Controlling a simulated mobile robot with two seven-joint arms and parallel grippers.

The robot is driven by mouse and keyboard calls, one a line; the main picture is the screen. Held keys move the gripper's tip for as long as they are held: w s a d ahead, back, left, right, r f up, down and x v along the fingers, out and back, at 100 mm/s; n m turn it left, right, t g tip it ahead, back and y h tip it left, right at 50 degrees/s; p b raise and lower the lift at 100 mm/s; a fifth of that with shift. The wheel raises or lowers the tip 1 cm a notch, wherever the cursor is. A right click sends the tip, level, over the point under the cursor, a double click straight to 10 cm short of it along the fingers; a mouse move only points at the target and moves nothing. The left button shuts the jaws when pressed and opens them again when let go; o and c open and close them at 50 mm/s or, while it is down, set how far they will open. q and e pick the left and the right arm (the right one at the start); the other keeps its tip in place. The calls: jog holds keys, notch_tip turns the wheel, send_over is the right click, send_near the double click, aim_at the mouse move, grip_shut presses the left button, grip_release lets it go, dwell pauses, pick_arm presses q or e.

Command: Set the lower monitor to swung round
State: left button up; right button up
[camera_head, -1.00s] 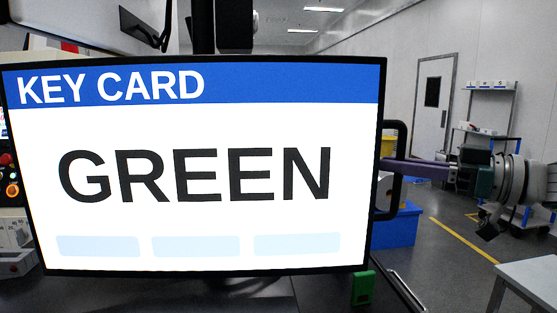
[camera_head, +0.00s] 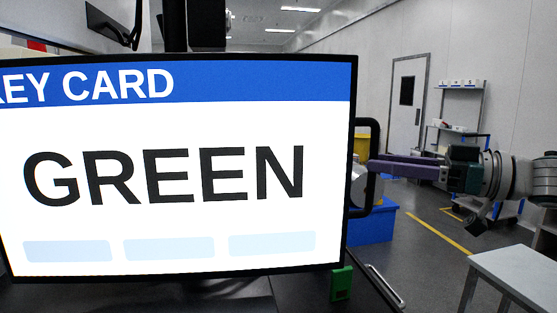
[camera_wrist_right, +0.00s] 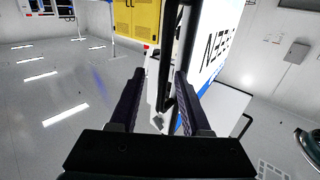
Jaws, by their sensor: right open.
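The lower monitor (camera_head: 170,225) fills the left and middle of the head view, its bright screen facing me and reading "KEY CARD" and "GREEN". A black handle (camera_head: 375,135) stands out from its right edge. My right gripper (camera_head: 371,168) reaches in from the right, its purple fingers at the handle's upright bar. In the right wrist view, my gripper's fingers (camera_wrist_right: 160,78) are apart, with the dark handle bar (camera_wrist_right: 167,50) between them. I cannot tell whether either finger touches it. The screen's edge shows beyond the right finger. My left gripper is not in view.
A green block (camera_head: 341,284) sits below the monitor's lower right corner. A blue bin (camera_head: 372,228) stands behind the handle. A grey table (camera_head: 510,268) is at the lower right, with open floor between. A yellow cabinet (camera_wrist_right: 137,18) shows in the wrist view.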

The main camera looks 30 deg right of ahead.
jog(key=v, duration=0.7)
jog(key=shift+s+d+p, duration=0.2)
jog(key=shift+p, duration=0.25)
